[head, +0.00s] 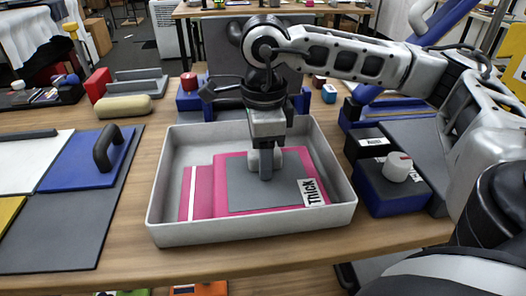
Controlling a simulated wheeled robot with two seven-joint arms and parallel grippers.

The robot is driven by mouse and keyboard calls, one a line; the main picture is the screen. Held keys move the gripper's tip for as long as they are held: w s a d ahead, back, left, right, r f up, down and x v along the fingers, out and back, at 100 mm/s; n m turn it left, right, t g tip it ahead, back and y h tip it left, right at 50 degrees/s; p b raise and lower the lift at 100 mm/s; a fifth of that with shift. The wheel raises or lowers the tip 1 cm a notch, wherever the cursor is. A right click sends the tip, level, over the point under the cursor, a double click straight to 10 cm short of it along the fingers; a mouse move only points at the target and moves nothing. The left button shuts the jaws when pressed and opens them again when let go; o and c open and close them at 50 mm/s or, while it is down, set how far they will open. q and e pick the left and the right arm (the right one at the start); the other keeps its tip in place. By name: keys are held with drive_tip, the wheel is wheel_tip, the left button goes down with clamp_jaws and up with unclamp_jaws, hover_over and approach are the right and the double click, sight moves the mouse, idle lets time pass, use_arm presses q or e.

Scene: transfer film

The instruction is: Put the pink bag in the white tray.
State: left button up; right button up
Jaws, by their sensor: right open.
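The white tray (160,205), a shallow light-grey-white box, stands at the middle of the wooden table. The pink bag (290,162) lies flat inside it, with a large grey panel and a white label reading "Thick" on its top. Its left part has a pale stripe. My right gripper (266,173) points straight down over the upper middle of the bag, with its jaws open. Its fingers hide part of the bag, and I cannot tell whether they touch it. My left gripper is not in view.
A blue board with a black handle (107,148) lies left of the tray on a dark mat. A blue box with a white knob (397,167) stands close on the right. A beige cylinder (123,107) and a red block (97,85) are behind left. Bare table shows in front.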

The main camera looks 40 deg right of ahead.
wheel_tip(320, 180, up, 12)
drive_tip(key=p, duration=0.1)
drive_tip(key=shift+r, duration=0.15)
idle(0.6)
